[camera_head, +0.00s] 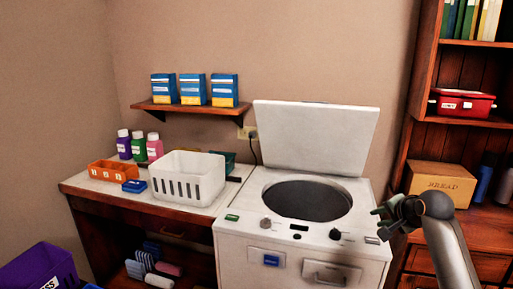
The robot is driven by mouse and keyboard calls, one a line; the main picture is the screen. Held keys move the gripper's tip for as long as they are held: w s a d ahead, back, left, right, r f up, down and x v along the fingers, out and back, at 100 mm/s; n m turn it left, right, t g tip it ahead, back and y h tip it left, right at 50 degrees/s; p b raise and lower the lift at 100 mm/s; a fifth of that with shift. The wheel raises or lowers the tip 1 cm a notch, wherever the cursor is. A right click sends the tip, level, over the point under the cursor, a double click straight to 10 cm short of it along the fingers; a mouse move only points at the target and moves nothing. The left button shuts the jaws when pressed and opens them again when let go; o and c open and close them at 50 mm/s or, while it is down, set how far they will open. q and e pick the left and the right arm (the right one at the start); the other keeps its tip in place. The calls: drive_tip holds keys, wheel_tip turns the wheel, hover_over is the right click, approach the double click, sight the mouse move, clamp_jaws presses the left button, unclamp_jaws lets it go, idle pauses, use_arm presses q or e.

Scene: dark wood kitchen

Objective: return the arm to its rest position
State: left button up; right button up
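My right gripper (383,218) is at the right of the head view, on the arm that rises from the lower right. It is in the air in front of the bread box, just right of the white washer's top. Nothing shows in its fingers, but they are small and dark, and I cannot tell how far apart they are. My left gripper is not in view.
A white top-loading washer (238,243) stands in the middle with its lid (315,135) raised. A white basket (188,178) and bottles stand on the counter at left. A wooden bread box (440,180) is behind my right arm. A purple bin (40,268) is lower left.

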drive_tip(key=s+a+f+n, duration=0.4)
drive_tip(key=s+f, duration=0.4)
drive_tip(key=f, duration=0.4)
drive_tip(key=s+a+f+n, duration=0.4)
drive_tip(key=s+f, duration=0.3)
drive_tip(key=f, duration=0.6)
drive_tip(key=s+a+f+n, duration=0.2)
drive_tip(key=s, duration=0.5)
drive_tip(key=s+a+f+n+y, duration=0.1)
drive_tip(key=s+a+f+n, duration=0.1)
drive_tip(key=s, duration=0.6)
drive_tip(key=s+a+f+n+y+p, duration=0.1)
drive_tip(key=s+a+f+n, duration=0.1)
drive_tip(key=s, duration=0.6)
drive_tip(key=shift+s+a+f+g, duration=0.25)
drive_tip(key=shift+a+f, duration=0.25)
drive_tip(key=shift+a, duration=0.45)
drive_tip(key=shift+o, duration=0.4)
